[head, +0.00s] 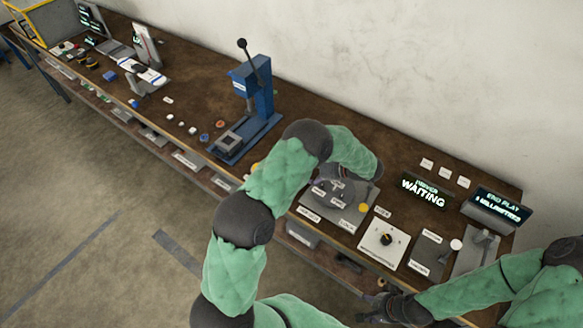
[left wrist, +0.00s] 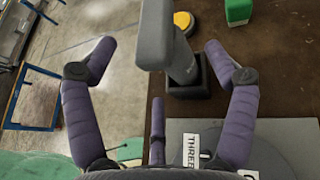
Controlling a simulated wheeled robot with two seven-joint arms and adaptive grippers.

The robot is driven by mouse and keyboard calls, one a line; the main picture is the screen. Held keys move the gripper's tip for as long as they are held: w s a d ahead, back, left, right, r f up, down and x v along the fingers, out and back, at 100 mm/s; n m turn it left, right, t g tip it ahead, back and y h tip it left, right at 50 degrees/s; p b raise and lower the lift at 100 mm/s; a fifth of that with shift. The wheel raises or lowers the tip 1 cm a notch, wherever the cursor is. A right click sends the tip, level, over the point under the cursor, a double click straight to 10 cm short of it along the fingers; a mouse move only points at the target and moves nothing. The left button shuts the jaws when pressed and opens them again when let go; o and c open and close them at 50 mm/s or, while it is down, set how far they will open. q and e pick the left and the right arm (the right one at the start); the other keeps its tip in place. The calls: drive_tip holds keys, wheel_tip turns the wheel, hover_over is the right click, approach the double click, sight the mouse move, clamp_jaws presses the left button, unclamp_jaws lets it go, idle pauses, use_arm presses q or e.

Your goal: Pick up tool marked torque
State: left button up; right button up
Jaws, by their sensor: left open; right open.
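I cannot make out a tool marked torque; the small labels on the bench are mostly too small to read. In the left wrist view my left gripper (left wrist: 160,46) is open and empty, its purple fingers spread over the bench edge. A label reading THREE (left wrist: 190,150) lies on a grey plate by the right finger. In the head view my left arm hides most of that hand above the grey plate (head: 318,207). My right gripper (head: 385,303) is open and empty by the bench's front edge.
The brown workbench (head: 190,85) runs along the wall. A blue press (head: 262,100) stands left of my left arm. A WAITING display (head: 424,193), an end play display (head: 497,207) and a white dial panel (head: 384,243) are at the right. A yellow button (left wrist: 182,20) and green block (left wrist: 238,11) lie beyond the post.

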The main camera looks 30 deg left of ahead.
use_arm(q)
drive_tip(key=x, duration=0.5)
drive_tip(key=shift+a+f, duration=0.1)
drive_tip(key=shift+f, duration=0.05)
drive_tip(key=shift+w, duration=0.1)
drive_tip(key=c, duration=1.4)
